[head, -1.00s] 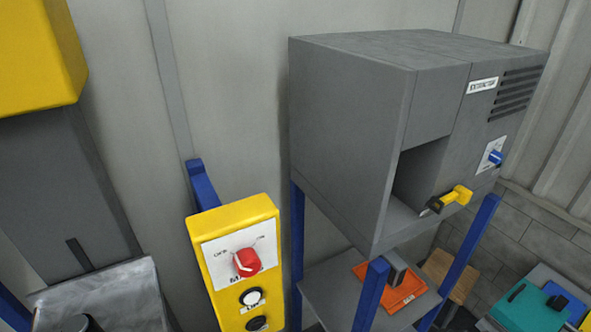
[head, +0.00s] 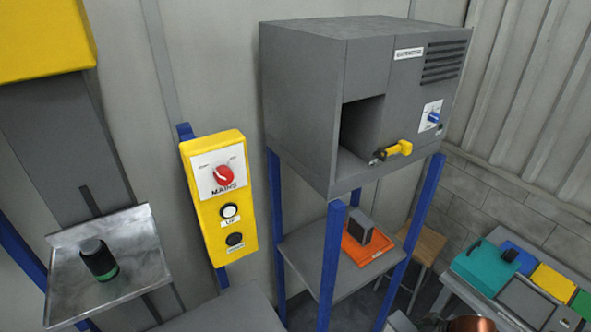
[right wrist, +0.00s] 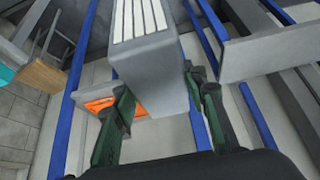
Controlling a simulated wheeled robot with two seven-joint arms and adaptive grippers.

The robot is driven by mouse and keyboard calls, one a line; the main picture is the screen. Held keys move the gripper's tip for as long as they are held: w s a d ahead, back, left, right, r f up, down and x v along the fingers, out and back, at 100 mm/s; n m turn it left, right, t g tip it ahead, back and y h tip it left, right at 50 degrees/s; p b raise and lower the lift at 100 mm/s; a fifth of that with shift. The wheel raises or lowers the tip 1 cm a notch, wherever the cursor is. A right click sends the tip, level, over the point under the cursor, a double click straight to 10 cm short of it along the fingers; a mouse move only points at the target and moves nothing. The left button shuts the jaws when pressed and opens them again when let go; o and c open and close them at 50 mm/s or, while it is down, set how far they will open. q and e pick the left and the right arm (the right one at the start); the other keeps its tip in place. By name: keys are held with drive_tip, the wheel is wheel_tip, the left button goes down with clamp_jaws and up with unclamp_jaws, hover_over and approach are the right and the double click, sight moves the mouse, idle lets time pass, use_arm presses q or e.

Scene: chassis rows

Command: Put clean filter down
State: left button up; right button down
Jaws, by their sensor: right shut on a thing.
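In the right wrist view my right gripper (right wrist: 157,84) is shut on a grey block-shaped filter with white pleats, the clean filter (right wrist: 155,60). Its dark green fingers lie on both sides of the block. An orange mat (right wrist: 98,105) shows behind it, partly hidden. In the head view the orange mat (head: 353,249) lies on the shelf under the extractor, with another grey filter block (head: 363,234) on it. The held filter and both grippers are out of the head view. I cannot tell whether the held filter touches anything.
The grey extractor (head: 300,105) stands on blue legs, its opening (head: 357,130) empty-looking beside a yellow handle (head: 398,148). A yellow control box (head: 218,200) is left of it. A metal tray (head: 140,250) holds a dark cylinder (head: 96,258). Coloured bins (head: 490,262) and a stool (head: 428,243) stand right.

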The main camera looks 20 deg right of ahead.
drive_tip(key=shift+w+d+f+m+b, duration=0.3)
drive_tip(key=shift+w+d+f+b, duration=0.1)
drive_tip(key=shift+w+f, duration=0.35)
drive_tip(key=shift+w+d+f+m+h+b, duration=0.3)
drive_tip(key=shift+w+d+f+b, duration=0.1)
drive_tip(key=shift+b, duration=0.15)
drive_tip(key=shift+d+f+b, duration=0.15)
drive_tip(key=shift+f+b, duration=0.05)
drive_tip(key=shift+b, duration=0.1)
drive_tip(key=w+a+f+m+h+b, duration=0.25)
drive_tip(key=w+a+f+b, duration=0.35)
drive_tip(key=w+f+b, duration=0.45)
use_arm(q)
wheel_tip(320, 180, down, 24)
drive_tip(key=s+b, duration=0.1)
drive_tip(key=b, duration=0.9)
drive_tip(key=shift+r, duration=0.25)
use_arm(e)
drive_tip(key=w+a+y, duration=0.1)
drive_tip(key=w+a, duration=0.2)
drive_tip(key=a, duration=0.6)
drive_tip(key=w+a, duration=0.4)
drive_tip(key=a, duration=0.6)
drive_tip(key=shift+a+n+y, duration=0.2)
drive_tip(key=shift+n+y, duration=0.15)
